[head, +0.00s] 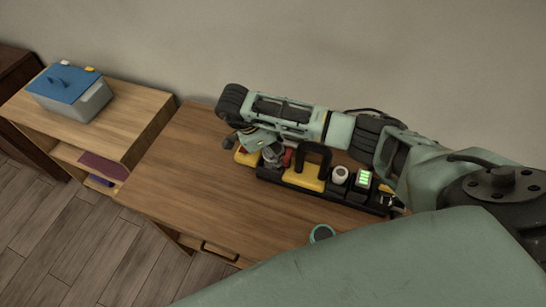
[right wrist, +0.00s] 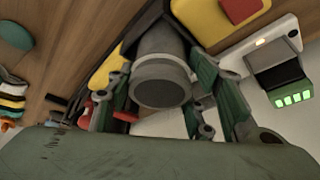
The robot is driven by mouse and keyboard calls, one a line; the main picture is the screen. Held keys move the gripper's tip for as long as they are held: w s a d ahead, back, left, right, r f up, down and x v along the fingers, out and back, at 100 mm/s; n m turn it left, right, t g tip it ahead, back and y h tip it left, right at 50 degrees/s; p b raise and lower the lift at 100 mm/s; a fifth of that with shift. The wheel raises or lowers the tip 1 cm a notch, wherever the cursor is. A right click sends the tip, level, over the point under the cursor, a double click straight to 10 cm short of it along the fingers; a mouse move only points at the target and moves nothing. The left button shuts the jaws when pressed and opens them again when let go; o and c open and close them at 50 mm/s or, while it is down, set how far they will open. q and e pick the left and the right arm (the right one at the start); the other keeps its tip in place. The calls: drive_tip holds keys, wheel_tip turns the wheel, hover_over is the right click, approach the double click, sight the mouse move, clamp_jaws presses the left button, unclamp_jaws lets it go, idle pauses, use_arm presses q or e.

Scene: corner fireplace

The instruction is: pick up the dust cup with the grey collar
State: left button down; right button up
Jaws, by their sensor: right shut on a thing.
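The dust cup with the grey collar (right wrist: 160,80) is between the fingers of my right gripper (right wrist: 158,95) in the right wrist view. Both green fingers press on its sides, so the gripper is shut on it. In the head view the cup (head: 273,154) shows small and grey under my right gripper (head: 262,148), at the left part of a black and yellow caddy (head: 306,181). I cannot tell whether the cup still touches the caddy. My left gripper is not in view.
The caddy stands on a wooden desk (head: 200,170) and has a black handle, a white round part and a green-lit charger (head: 364,179). A teal-rimmed round thing (head: 321,233) lies at the front. A blue-lidded box (head: 72,92) stands on the left shelf unit. The desk's left part is clear.

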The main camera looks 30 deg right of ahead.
drive_tip(key=shift+c, duration=1.2)
drive_tip(key=shift+r, duration=0.1)
